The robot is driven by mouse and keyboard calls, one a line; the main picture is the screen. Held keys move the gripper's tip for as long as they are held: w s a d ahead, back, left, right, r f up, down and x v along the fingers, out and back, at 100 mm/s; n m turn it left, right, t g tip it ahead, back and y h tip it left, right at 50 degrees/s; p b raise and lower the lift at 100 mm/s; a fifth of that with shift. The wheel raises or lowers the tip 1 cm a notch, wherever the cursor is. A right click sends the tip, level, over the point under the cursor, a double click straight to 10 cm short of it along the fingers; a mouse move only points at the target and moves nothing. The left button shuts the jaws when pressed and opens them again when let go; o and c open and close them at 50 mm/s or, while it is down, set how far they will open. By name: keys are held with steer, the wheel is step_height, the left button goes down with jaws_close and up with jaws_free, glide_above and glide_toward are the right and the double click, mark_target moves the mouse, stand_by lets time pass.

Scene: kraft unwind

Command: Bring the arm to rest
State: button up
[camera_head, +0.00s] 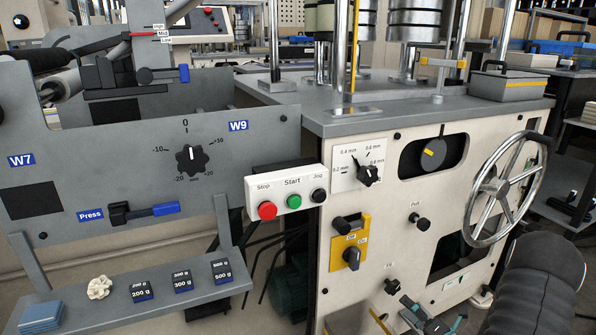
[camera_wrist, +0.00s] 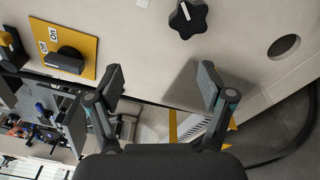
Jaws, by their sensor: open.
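My gripper (camera_wrist: 160,88) is open and empty, with its two dark fingers spread apart in the wrist view. In the head view my gripper (camera_head: 432,322) shows at the bottom edge, low in front of the cream machine panel (camera_head: 345,215). My dark arm comes in from the lower right. In the wrist view a black star knob (camera_wrist: 188,18) on the panel lies beyond the fingers, apart from them. A yellow switch plate (camera_wrist: 88,48) with a black rotary switch (camera_wrist: 66,61) is left of the fingers. I see nothing held.
The handwheel (camera_head: 504,190) stands out close above my arm. The control box (camera_head: 287,192) has red, green and black buttons. A grey shelf (camera_head: 190,298) at lower left carries black weights (camera_head: 183,281). A yellow-edged item (camera_head: 358,322) lies low, left of my gripper.

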steer(key=s+a+r+n+g+y, duration=0.2)
steer(key=s+a+r+n+g, duration=0.4)
steer(key=a+r+n, duration=0.4)
steer(key=s+a+r+n+g+y, duration=0.2)
steer(key=s+a+r+n+g, duration=0.4)
steer(key=a+n, duration=0.65)
steer(key=s+d+r+n+t+h, duration=0.1)
steer(key=s+r+n+h, duration=0.4)
steer(key=n, duration=0.5)
steer(key=s+d+r+n+h, duration=0.1)
steer(key=s+r+n+h, duration=0.5)
steer(key=s+n, duration=0.4)
steer(key=shift+s+d+r+n+t+h, duration=0.2)
steer(key=shift+d+n+t+h, duration=0.25)
steer(key=shift+n, duration=0.2)
